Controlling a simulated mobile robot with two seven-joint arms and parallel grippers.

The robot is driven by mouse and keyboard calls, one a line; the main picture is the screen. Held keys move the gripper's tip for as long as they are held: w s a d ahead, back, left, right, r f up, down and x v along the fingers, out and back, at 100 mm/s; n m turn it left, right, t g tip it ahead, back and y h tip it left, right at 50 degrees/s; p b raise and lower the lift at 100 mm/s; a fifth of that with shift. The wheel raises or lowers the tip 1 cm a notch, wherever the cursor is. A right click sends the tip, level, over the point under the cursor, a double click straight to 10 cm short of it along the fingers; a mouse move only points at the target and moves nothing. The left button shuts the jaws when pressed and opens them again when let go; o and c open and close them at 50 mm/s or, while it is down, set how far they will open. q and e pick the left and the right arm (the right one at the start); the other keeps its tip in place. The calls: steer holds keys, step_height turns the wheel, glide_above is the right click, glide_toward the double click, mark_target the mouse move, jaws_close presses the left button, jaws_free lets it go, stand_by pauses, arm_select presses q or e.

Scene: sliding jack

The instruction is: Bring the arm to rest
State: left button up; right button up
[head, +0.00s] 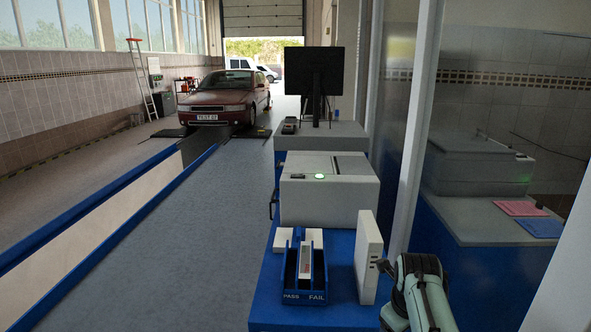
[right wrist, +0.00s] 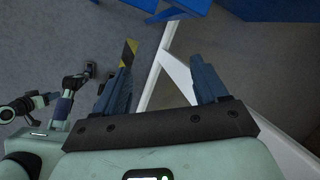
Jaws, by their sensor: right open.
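My right arm (head: 420,290) shows at the bottom right of the head view, beside the blue bench (head: 340,255); its gripper is out of that view. In the right wrist view my right gripper (right wrist: 160,85) is open, its two dark blue fingers wide apart with nothing between them. Below the fingers are the floor (right wrist: 70,45) and a white bar (right wrist: 182,75).
A blue PASS/FAIL tray (head: 291,285), a white upright box (head: 368,257) and a grey machine with a green light (head: 330,195) stand on the bench. A glass partition (head: 490,100) rises at the right. The aisle (head: 195,250) left of the bench is clear.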

steer(key=s+d+f+n+g, duration=0.15)
steer(key=f+n, duration=0.25)
steer(key=f, duration=0.7)
steer(key=s+d+f+n, duration=0.1)
steer(key=s+f+n, duration=0.2)
steer(key=f, duration=0.7)
steer(key=s+d+f+n+g, duration=0.1)
steer(key=s+f+n, duration=0.25)
steer(key=f, duration=0.75)
steer(key=s+a+f+n+g+y, duration=0.1)
steer(key=s+a+f+n+g, duration=0.15)
steer(key=s+f+n, duration=0.75)
steer(key=s+a+f+n+y, duration=0.2)
steer(key=s+a, duration=0.3)
steer(key=s, duration=0.3)
steer(key=s+a+f+n+y, duration=0.1)
steer(key=s+a+f+n, duration=0.2)
steer(key=s, duration=0.6)
steer(key=a, duration=0.2)
steer(key=shift+s+a+f+t+y, duration=0.2)
steer(key=shift+a+f+t+y, duration=0.05)
steer(key=shift+a+t+y, duration=0.15)
steer(key=shift+n, duration=0.25)
